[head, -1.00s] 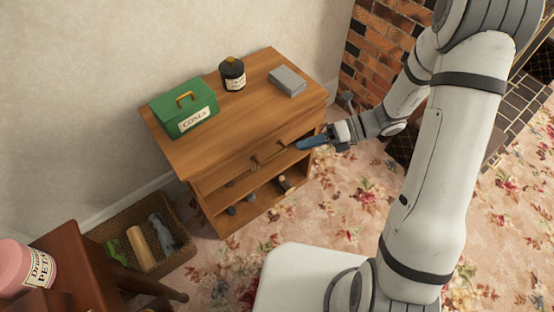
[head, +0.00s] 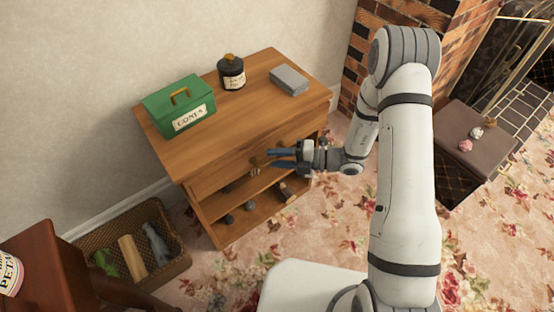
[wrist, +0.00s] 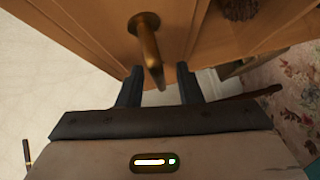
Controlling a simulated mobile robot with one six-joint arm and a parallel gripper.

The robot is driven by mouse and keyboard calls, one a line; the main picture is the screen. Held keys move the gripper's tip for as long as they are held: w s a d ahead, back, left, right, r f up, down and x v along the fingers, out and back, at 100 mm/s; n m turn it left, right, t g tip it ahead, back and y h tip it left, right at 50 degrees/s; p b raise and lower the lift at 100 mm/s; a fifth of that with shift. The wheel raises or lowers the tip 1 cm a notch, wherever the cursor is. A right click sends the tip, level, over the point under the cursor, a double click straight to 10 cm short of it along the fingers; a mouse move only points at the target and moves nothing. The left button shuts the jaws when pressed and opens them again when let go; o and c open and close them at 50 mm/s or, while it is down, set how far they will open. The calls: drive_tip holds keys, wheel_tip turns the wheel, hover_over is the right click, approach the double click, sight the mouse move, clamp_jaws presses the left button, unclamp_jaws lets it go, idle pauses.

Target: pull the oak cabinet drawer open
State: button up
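The oak cabinet (head: 230,133) stands against the wall, and its drawer front (head: 225,172) looks shut below the top board. A brass pull (head: 254,164) shows on the drawer front, left of my gripper (head: 268,158). In the wrist view a brass pull (wrist: 147,40) sticks out of the wood towards my gripper (wrist: 158,72). My two dark fingers are open and apart, with the pull's end between them in that view. Whether they touch it cannot be told. My gripper hides part of the drawer's right side in the head view.
On the cabinet top are a green box (head: 180,106), a dark jar (head: 231,72) and a grey block (head: 289,80). A wicker basket (head: 175,234) lies at the left. A brown table (head: 45,270) is in front of it.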

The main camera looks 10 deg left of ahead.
drive_tip(key=shift+a, duration=0.3)
clamp_jaws()
idle(0.4)
